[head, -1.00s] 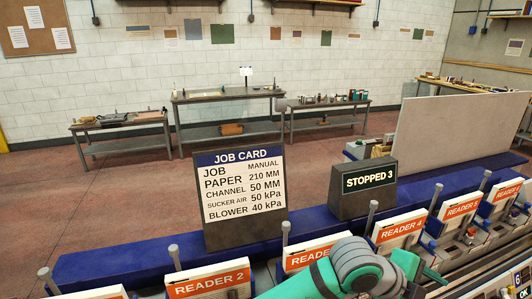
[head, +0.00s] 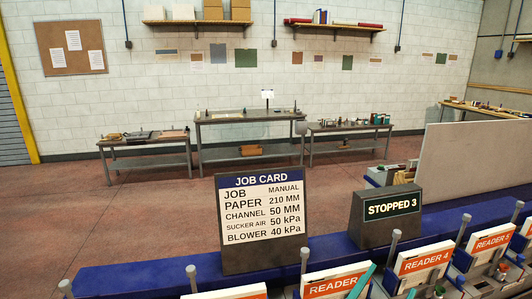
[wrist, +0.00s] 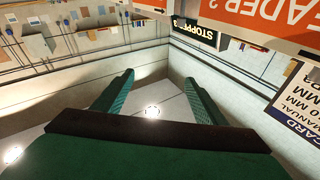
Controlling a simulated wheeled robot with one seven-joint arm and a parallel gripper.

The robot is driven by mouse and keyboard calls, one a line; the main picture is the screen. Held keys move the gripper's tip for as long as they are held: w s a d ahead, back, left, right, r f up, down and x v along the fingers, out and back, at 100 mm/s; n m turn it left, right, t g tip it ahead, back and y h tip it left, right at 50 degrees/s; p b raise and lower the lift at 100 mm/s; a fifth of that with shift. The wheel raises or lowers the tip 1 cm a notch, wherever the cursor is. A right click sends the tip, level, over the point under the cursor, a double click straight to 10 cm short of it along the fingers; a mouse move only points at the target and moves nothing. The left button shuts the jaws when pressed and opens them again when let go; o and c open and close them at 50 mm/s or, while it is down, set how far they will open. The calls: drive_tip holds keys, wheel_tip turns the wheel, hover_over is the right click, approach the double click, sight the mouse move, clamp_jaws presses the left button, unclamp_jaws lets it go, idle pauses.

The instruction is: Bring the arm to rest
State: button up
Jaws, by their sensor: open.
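My gripper (wrist: 159,76) shows in the wrist view with its two teal fingers spread apart and nothing between them. Past the fingers are pale wall and ceiling-like surfaces with bright light spots. The wrist view is turned over, so the lettering reads upside down.
A job card board (head: 262,222) and a "STOPPED 3" display (head: 389,215) stand along the blue beam (head: 130,279). Reader boxes, including Reader 4 (head: 424,264), line the front right. A grey panel (head: 475,164) stands at right. Open floor (head: 130,222) lies behind, before benches (head: 248,115).

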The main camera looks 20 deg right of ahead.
drive_tip(key=s+a+f+n+t+y, duration=0.2)
drive_tip(key=a+f+n+t+y, duration=0.6)
drive_tip(key=a+f+n+y, duration=0.9)
drive_tip(key=s+a+f+m, duration=0.1)
drive_tip(key=s+a+f, duration=0.3)
drive_tip(key=s+a, duration=0.6)
drive_tip(key=s+a+f+m+g+y, duration=0.1)
drive_tip(key=s+a+f, duration=0.4)
drive_tip(key=s+a, duration=0.5)
drive_tip(key=a, duration=0.4)
drive_tip(key=shift+s+y, duration=0.3)
drive_tip(key=shift+s, duration=0.1)
drive_tip(key=c, duration=0.8)
drive_tip(key=shift+d+m, duration=0.1)
drive_tip(key=shift+m, duration=0.2)
drive_tip(key=shift+c, duration=0.3)
